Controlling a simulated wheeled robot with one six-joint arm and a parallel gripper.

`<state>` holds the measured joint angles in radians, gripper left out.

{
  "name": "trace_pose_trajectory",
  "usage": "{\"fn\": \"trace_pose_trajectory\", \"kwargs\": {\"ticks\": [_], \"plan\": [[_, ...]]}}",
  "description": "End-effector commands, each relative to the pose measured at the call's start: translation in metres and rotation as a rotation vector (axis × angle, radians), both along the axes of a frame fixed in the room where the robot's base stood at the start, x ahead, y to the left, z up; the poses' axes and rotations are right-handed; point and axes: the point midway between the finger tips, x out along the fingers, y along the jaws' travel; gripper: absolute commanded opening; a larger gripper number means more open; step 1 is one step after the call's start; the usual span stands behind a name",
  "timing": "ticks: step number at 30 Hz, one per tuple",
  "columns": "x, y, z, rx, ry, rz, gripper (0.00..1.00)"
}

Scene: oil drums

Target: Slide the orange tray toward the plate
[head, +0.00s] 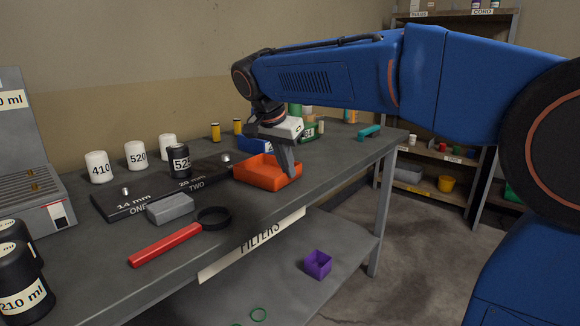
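The orange tray (262,181) sits on the grey workbench, just right of the dark plate (132,205). The plate is marked "14 mm ONE" and "28 mm TWO". The tray's left edge is close to the plate's right end; I cannot tell if they touch. My gripper (289,170) points down at the tray's right side, with its grey finger in front of or just inside the right wall. Contact is not clear. The fingers overlap from this angle, so their opening is hidden.
A black cylinder (180,160) stands on the plate. A grey block (170,209) and a red-handled strap wrench (165,245) lie in front. White cylinders (136,155) stand behind the plate. A blue bin (254,144) is behind the tray; the bench's front edge is near.

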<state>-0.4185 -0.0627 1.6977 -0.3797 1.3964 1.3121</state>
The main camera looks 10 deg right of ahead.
Motion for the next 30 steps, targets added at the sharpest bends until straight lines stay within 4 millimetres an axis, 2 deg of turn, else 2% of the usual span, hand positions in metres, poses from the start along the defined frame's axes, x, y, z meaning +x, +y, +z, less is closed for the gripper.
{"fn": "trace_pose_trajectory", "kwargs": {"ticks": [30], "plan": [[-0.018,0.028,0.0,0.0,0.0,0.001,0.0]]}}
